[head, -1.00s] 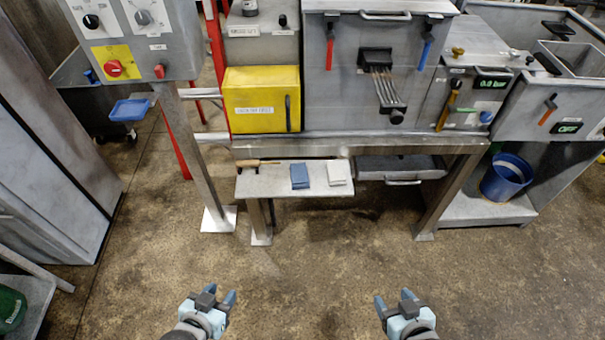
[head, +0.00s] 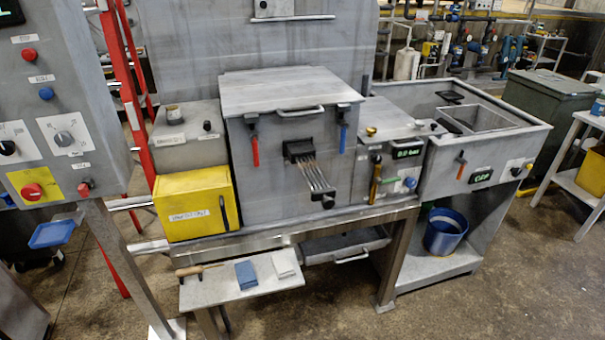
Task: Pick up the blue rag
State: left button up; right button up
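The blue rag (head: 246,275) lies folded flat on a small grey shelf (head: 216,292) in front of the compactor's bench. A folded white rag (head: 285,263) lies just to its right. A tool with a wooden handle (head: 195,270) lies to its left. Nothing covers the blue rag. Neither of my grippers shows in the head view now.
The compactor (head: 295,150) stands behind the shelf, with a yellow box (head: 195,205) at its left. A control panel on a post (head: 125,265) stands close at the left. A blue bucket (head: 445,232) sits on a low shelf at right. Floor at lower right is clear.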

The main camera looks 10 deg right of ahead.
aim_at(247, 278)
jog(key=i+z, duration=0.2)
jog(key=i, duration=0.25)
jog(key=i+j+z, duration=0.2)
jog(key=i, duration=0.25)
